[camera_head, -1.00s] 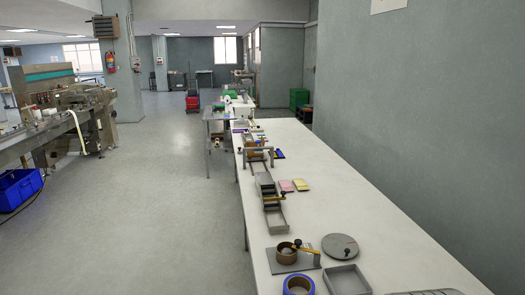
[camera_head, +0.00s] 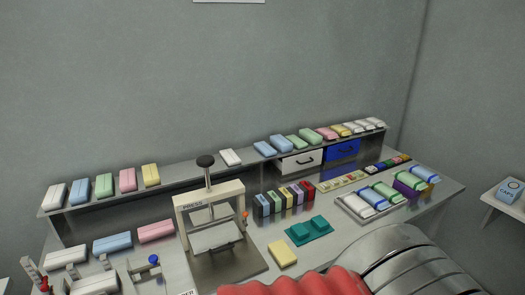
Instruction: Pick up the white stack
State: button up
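Several white blocks show, and I cannot tell which is the white stack. One white block (camera_head: 55,195) lies at the left end of the long shelf. A smaller white block (camera_head: 230,157) lies on the shelf behind the press. More white pieces (camera_head: 369,126) lie at the shelf's right end. Two white blocks, a rear one (camera_head: 66,257) and a front one (camera_head: 96,284), lie on the bench at lower left. My gripper is not in view.
A press (camera_head: 211,228) with a white frame and raised handle stands on the bench. A teal block fixture (camera_head: 309,231), a yellow block (camera_head: 283,254) and a tray (camera_head: 354,206) of coloured packs lie to its right. Red and silver parts fill the bottom right.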

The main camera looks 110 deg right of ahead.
aim_at(229, 156)
jog(key=z, duration=3.75)
